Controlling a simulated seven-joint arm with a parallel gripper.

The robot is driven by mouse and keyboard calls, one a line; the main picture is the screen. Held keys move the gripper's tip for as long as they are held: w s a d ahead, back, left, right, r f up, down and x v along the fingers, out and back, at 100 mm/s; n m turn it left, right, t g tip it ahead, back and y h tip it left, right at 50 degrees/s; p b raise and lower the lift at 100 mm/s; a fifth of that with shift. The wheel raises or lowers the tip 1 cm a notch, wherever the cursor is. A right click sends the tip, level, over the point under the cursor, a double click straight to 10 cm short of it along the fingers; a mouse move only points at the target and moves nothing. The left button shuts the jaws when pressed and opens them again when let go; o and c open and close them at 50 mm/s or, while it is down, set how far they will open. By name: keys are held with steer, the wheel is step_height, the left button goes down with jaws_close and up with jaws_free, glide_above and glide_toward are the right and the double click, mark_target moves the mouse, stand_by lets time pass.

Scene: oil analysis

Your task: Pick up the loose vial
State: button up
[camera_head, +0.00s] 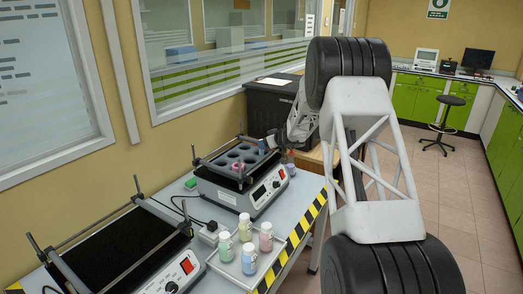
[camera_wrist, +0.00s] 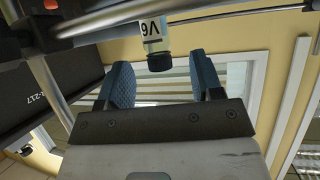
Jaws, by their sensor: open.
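My gripper (camera_wrist: 160,64) is open, its two blue fingers spread apart in the wrist view. In the head view my gripper (camera_head: 268,144) is small and partly hidden, at the far right corner of the rear shaker (camera_head: 262,196). The V6 vial cannot be made out clearly there.
Several white-capped vials, including a blue one (camera_head: 249,260) and a pink one (camera_head: 266,237), stand on a tray (camera_head: 273,262) in front. A second shaker with a black top (camera_head: 115,255) is at left. Metal rods border the shakers. A dark box (camera_head: 268,105) stands behind.

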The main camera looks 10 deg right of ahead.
steer(key=shift+w+a, duration=0.15)
steer(key=shift+w, duration=0.05)
stand_by(0.3)
steer(key=shift+x, duration=2.45)
steer(key=shift+r, duration=0.1)
steer(key=c, duration=1)
steer(key=shift+r, duration=0.1)
step_height(320, 180, up, 10)
